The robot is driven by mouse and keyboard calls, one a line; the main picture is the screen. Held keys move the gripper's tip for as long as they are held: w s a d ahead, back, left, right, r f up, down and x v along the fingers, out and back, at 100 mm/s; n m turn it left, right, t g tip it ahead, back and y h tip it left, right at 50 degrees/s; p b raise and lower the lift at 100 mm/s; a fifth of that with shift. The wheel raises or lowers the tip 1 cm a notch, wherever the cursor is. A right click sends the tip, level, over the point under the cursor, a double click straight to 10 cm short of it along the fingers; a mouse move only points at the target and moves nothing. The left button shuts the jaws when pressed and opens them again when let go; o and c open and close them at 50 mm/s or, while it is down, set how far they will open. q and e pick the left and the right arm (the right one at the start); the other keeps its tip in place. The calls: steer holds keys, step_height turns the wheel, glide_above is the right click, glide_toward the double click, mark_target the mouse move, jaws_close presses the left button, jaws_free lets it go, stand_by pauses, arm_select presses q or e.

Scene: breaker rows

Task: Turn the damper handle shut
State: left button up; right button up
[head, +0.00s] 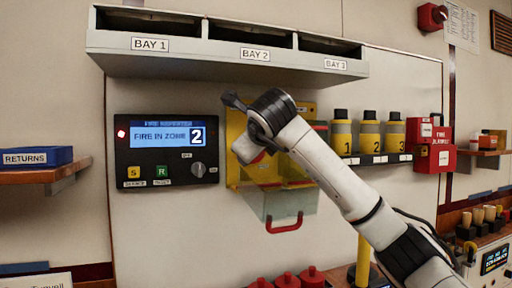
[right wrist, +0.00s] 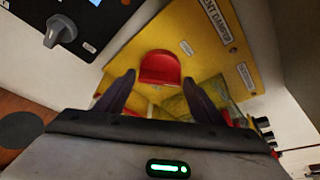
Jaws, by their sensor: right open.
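The damper plate is yellow, with a partly readable label ending "ENT DAMPER"; it shows in the right wrist view (right wrist: 215,65) and behind my arm in the head view (head: 235,125). A red handle (right wrist: 160,68), apparently the damper handle, stands out from the plate. My right gripper (right wrist: 159,80) is open, its two dark fingers pointing at the plate on either side of the handle's lower part. I cannot tell whether they touch it. In the head view my right arm hides the handle and most of the plate. My left gripper is not in view.
A black fire repeater panel (head: 166,165) with a knob (head: 198,170) is left of the plate. The bay shelf (head: 220,66) overhangs above. Yellow bottles (head: 369,135) stand to the right.

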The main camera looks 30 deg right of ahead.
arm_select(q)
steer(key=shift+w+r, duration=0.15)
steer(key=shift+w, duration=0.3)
arm_select(e)
steer(key=shift+w+d+f, duration=0.1)
steer(key=shift+w, duration=0.15)
steer(key=c, duration=0.8)
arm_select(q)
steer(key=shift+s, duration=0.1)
arm_select(e)
steer(key=shift+o, duration=0.2)
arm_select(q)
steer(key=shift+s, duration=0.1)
arm_select(e)
steer(key=shift+d+m+y, duration=0.1)
steer(key=shift+m+y, duration=0.2)
steer(key=shift+m, duration=0.2)
steer(key=shift+d+m+y, duration=0.15)
steer(key=shift+m+y, duration=0.45)
steer(key=shift+m, duration=0.5)
steer(key=shift+d+m+y, duration=0.1)
steer(key=shift+m+y, duration=0.8)
steer(key=shift+m, duration=0.2)
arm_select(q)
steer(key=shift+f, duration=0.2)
